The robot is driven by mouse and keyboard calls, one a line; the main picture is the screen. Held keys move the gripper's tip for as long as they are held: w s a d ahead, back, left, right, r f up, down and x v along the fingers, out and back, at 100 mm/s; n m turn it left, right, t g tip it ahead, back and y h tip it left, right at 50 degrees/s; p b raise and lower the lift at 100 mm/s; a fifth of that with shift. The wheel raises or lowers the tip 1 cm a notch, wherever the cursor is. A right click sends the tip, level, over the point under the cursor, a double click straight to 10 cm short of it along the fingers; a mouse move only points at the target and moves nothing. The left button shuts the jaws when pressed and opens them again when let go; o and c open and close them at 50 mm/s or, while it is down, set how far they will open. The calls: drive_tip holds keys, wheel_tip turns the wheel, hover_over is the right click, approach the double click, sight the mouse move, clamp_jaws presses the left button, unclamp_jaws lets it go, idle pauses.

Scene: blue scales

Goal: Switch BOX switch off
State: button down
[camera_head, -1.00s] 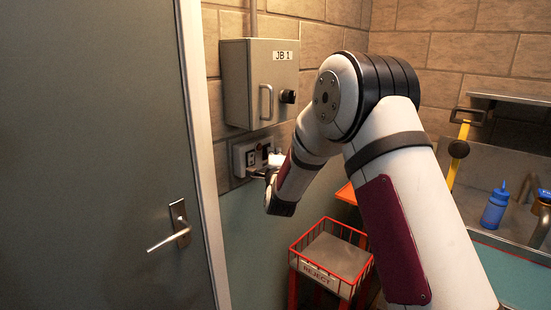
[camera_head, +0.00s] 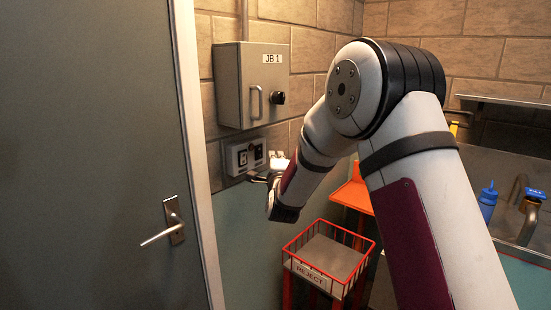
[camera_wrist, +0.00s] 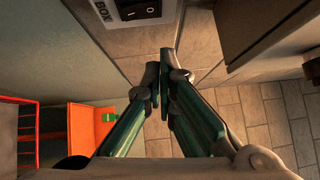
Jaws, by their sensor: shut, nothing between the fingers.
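The switch panel (camera_head: 232,160) is a small light-grey wall box under the grey JB 1 cabinet, with dark switches on its face. In the wrist view a black rocker switch (camera_wrist: 139,9) sits beside a label reading BOX (camera_wrist: 102,11), cut by the top edge. I cannot tell which way the rocker is tipped. My gripper (camera_wrist: 160,70) is shut and empty, with its fingertips apart from the rocker in the picture. In the head view my gripper (camera_head: 256,178) is at the panel's lower edge; contact cannot be told.
The JB 1 cabinet (camera_head: 228,85) with a handle and black knob hangs above the panel. A grey door (camera_head: 90,120) with a lever handle is at left. A red wire REJECT basket (camera_head: 290,247) and an orange surface (camera_head: 352,195) stand below. A sink counter is at right.

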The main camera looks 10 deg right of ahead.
drive_tip(key=s+a, duration=0.1)
drive_tip(key=s, duration=0.6)
drive_tip(key=shift+r, duration=0.25)
drive_tip(key=shift+w+a, duration=0.1)
drive_tip(key=s+a+r+n+g+y, duration=0.1)
drive_tip(key=s+r+n+g+y, duration=0.15)
drive_tip(key=s+n, duration=0.4)
drive_tip(key=s+r+n+g+y, duration=0.1)
drive_tip(key=s+n+g, duration=0.35)
drive_tip(key=s, duration=0.35)
drive_tip(key=s+d+f+n+g, duration=0.1)
drive_tip(key=s+n, duration=0.4)
drive_tip(key=s, duration=1)
drive_tip(key=s+d+f+n+g, duration=0.2)
drive_tip(key=s+n+g, duration=0.2)
drive_tip(key=s, duration=1.1)
drive_tip(key=g, duration=0.2)
drive_tip(key=shift+d+f+n+g, duration=0.25)
drive_tip(key=shift+f+n+g, duration=0.05)
drive_tip(key=shift+f+n, duration=0.1)
drive_tip(key=c, duration=2.4)
unclamp_jaws()
drive_tip(key=shift+s+r+h, duration=0.1)
drive_tip(key=shift+h, duration=0.15)
